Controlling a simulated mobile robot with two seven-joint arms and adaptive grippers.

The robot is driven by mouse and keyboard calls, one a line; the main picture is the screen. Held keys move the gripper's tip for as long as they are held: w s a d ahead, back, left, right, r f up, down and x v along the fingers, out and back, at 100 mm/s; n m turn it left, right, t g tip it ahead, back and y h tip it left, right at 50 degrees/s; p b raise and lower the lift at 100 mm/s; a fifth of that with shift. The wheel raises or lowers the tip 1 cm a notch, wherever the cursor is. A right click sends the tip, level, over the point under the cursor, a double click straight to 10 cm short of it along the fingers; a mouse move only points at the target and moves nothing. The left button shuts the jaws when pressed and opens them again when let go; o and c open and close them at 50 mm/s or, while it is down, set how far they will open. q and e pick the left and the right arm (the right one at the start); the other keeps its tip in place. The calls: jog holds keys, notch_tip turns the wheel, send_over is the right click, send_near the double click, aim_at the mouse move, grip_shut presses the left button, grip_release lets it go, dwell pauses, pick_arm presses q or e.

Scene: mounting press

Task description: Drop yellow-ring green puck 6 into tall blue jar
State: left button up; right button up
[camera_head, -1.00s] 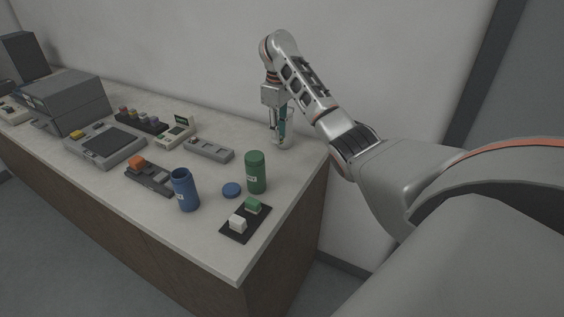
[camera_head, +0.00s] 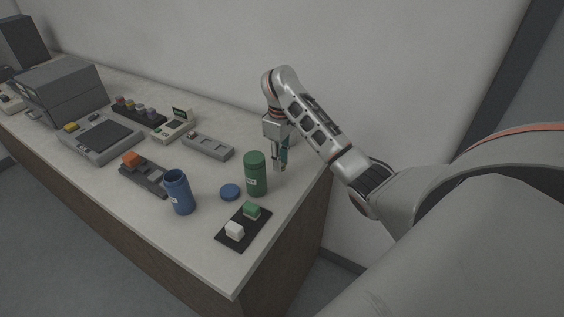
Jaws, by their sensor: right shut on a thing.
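My right gripper (camera_head: 280,168) points down just right of the green jar (camera_head: 255,174), behind and to the right of the blue jar. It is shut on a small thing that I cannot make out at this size. No yellow-ringed green puck can be told apart in this view. My left gripper is not in view.
A dark holder with an orange piece (camera_head: 131,159) is left of the blue jar. Grey devices (camera_head: 62,92) fill the far left.

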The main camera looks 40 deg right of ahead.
jog(key=f, duration=0.3)
jog(key=shift+w+d, duration=0.2)
jog(key=shift+w, duration=0.05)
jog(key=shift+s+a+r, duration=0.1)
jog(key=shift+s+r, duration=0.05)
jog(key=o, duration=0.5)
jog(key=shift+f, duration=0.25)
jog(key=shift+c, duration=0.2)
jog(key=o, duration=0.4)
jog(key=shift+r, duration=0.1)
